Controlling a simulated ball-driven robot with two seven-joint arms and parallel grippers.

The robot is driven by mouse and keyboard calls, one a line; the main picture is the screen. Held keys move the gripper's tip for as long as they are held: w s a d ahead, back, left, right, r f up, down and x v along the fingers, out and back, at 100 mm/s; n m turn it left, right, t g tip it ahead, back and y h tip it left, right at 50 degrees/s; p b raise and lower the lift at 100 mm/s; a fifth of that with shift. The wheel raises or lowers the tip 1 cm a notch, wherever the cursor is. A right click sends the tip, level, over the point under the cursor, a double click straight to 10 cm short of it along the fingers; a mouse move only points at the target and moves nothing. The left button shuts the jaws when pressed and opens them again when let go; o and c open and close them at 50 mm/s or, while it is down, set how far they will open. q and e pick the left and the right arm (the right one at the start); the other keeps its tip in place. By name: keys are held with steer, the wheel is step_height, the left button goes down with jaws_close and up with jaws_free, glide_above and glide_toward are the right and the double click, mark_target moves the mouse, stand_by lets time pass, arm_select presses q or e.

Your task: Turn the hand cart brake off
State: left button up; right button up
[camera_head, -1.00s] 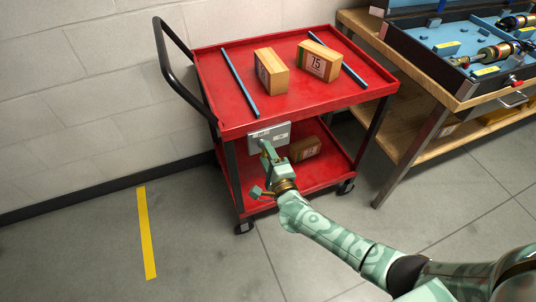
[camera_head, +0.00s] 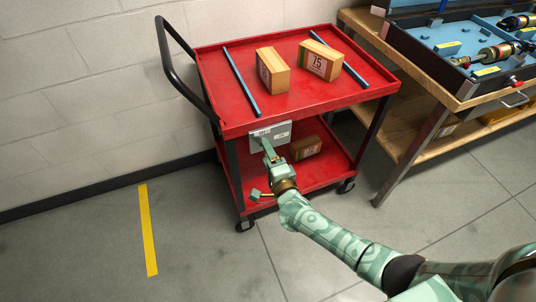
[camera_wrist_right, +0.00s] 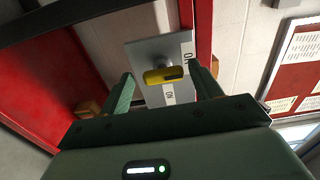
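The red hand cart (camera_head: 300,97) stands against the wall. A grey brake plate (camera_head: 284,128) is fixed to its near side, below the top tray. In the right wrist view the plate (camera_wrist_right: 148,52) carries a yellow lever (camera_wrist_right: 160,75) and two white labels with dark lettering, seen turned. My right gripper (camera_head: 268,147) is at the plate in the head view and hides the lever there. In the wrist view its two fingers (camera_wrist_right: 164,88) are apart, one on each side of the lever, with gaps visible. I cannot tell the lever's depth between them. My left gripper is not in view.
Cardboard boxes (camera_head: 272,70) and blue rods (camera_head: 241,81) lie on the cart's top tray. Another box (camera_head: 305,147) is on the lower shelf. A wooden workbench (camera_head: 425,85) stands at the right. The floor at the left, with a yellow stripe (camera_head: 148,230), is clear.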

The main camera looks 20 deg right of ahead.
steer(key=shift+s+r, duration=0.1)
arm_select(q)
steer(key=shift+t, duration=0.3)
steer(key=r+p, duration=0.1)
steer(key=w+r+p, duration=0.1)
steer(key=p, duration=0.1)
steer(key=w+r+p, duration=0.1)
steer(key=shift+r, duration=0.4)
arm_select(e)
steer(key=s, duration=1.6)
steer(key=shift+d, duration=0.3)
